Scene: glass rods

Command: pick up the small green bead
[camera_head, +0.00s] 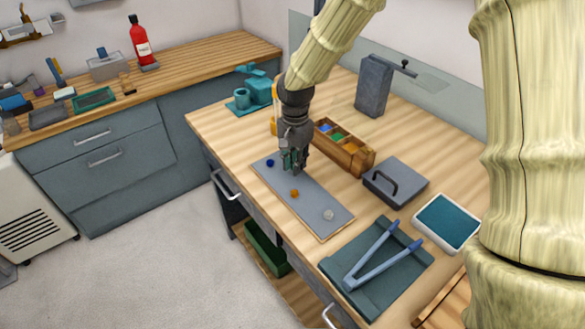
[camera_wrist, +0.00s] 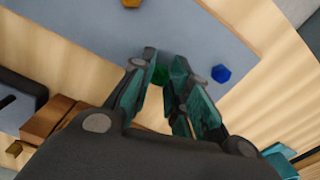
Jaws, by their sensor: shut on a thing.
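The small green bead (camera_wrist: 160,74) shows between the fingertips of my gripper (camera_wrist: 162,66) in the wrist view. The fingers are shut on it, over the grey mat. In the head view my gripper (camera_head: 292,160) points down at the far part of the grey mat (camera_head: 310,205), and the bead is hidden by the fingers there. I cannot tell whether the bead touches the mat.
On the mat lie a blue bead (camera_head: 270,163), an orange bead (camera_head: 294,194) and a pale bead (camera_head: 328,214). A wooden compartment box (camera_head: 352,160) stands close to the right of my gripper. Blue tongs (camera_head: 372,254) lie on a dark tray nearer the front.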

